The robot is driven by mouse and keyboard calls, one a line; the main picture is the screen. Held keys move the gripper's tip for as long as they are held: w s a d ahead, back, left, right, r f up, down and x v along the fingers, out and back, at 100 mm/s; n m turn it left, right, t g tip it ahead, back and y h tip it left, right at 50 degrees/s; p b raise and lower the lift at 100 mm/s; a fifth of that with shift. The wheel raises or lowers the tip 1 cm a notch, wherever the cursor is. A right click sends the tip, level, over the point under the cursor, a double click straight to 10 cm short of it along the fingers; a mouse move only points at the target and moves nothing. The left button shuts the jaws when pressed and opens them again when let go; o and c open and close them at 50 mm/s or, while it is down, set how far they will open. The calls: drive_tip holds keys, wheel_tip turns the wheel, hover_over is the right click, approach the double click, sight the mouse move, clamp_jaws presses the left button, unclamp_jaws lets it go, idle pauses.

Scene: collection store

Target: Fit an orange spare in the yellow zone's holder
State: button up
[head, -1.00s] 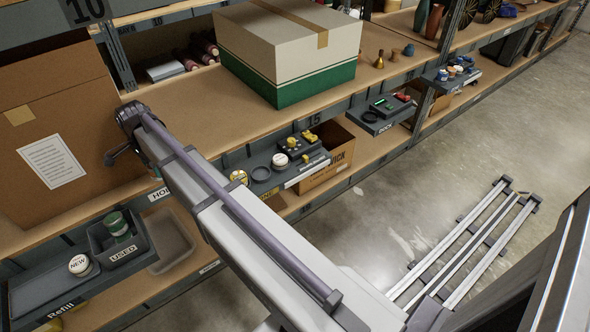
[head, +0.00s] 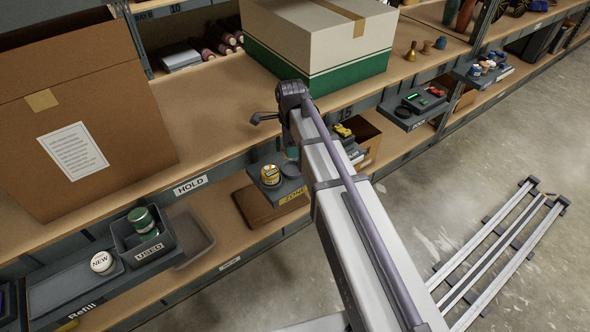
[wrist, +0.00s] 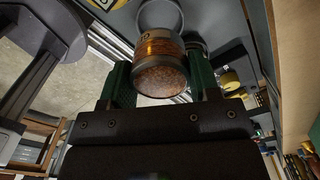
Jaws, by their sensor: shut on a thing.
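In the wrist view my gripper (wrist: 160,78) is shut on an orange spare (wrist: 160,50), a short cylinder with an orange band and grey rims, held between the green fingers. A grey round rim (wrist: 178,8), possibly the holder, lies just beyond the spare; the spare partly covers it, and I cannot tell whether they touch. In the head view the yellow zone's tray (head: 292,190) has a yellow label reading ZONE and carries a cream and yellow canister (head: 270,175).
A USED bin (head: 149,253) with green canisters and a NEW canister (head: 103,262) stand at lower left. A large brown box (head: 70,120) and a green and white box (head: 318,45) stand on the upper shelf. Another tray (head: 408,115) is to the right.

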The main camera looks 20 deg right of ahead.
drive_tip(key=shift+f+b, duration=2.65)
drive_tip(key=shift+f, duration=1)
drive_tip(key=o, duration=1)
drive_tip(key=shift+r, duration=0.1)
drive_tip(key=shift+c, duration=0.2)
wheel_tip(320, 180, up, 13)
drive_tip(key=p, duration=1.3)
drive_tip(key=s+n, duration=1.8)
drive_tip(key=n, duration=0.2)
wheel_tip(320, 180, up, 12)
drive_tip(key=p, duration=1.2)
drive_tip(key=shift+w, duration=0.2)
